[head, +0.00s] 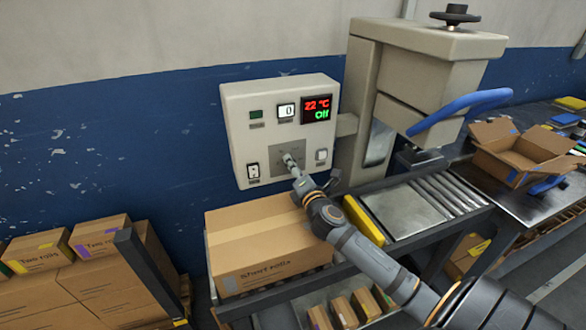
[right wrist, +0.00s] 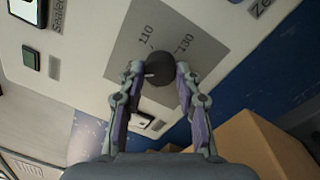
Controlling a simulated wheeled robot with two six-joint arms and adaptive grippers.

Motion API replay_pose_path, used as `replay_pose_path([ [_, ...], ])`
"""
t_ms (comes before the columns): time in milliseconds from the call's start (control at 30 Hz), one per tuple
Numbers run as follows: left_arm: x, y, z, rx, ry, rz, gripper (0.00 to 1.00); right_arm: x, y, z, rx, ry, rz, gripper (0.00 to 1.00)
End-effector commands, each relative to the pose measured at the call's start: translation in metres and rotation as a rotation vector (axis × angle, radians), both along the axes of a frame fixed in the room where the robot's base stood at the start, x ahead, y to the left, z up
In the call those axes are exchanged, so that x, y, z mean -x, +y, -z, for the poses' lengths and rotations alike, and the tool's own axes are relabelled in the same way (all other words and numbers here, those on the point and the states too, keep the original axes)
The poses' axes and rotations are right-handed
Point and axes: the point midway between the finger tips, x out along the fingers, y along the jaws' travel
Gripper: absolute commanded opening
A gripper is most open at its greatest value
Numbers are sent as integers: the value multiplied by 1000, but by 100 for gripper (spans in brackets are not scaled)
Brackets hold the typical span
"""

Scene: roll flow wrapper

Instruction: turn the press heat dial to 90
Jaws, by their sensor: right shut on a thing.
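The press heat dial (right wrist: 160,68) is a dark round knob on a grey plate of the control box (head: 236,110). In the right wrist view the marks 110 and 130 show beside it; the other marks are hidden or out of view. My right gripper (head: 290,160) is at the plate, its fingers on both sides of the dial and shut on it; the gripper also shows in the right wrist view (right wrist: 159,72). The display (head: 317,108) reads 22 °C in red and Off in green. My left gripper is not in view.
A rocker switch (head: 253,171) and a small button (head: 321,156) flank the plate. A counter (head: 287,111) reads 0. The press (head: 425,75) with a blue handle stands right. A Short rolls carton (head: 260,245) stands below the control box, close to my right arm.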

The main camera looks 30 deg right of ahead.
Motion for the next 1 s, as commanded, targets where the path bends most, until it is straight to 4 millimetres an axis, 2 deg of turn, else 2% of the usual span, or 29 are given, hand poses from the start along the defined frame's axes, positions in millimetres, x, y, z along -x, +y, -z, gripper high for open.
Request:
replay_pose_path([
  [633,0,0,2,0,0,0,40,0,0,0,-50,-12,1,2],
  [667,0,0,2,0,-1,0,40,0,0,0,-50,-12,1,35],
  [700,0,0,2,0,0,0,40,0,0,0,-50,-12,1,40],
  [833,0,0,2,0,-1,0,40,0,0,0,-50,-12,1,57],
  [1000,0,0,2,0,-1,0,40,0,0,0,-49,-12,1,57],
])
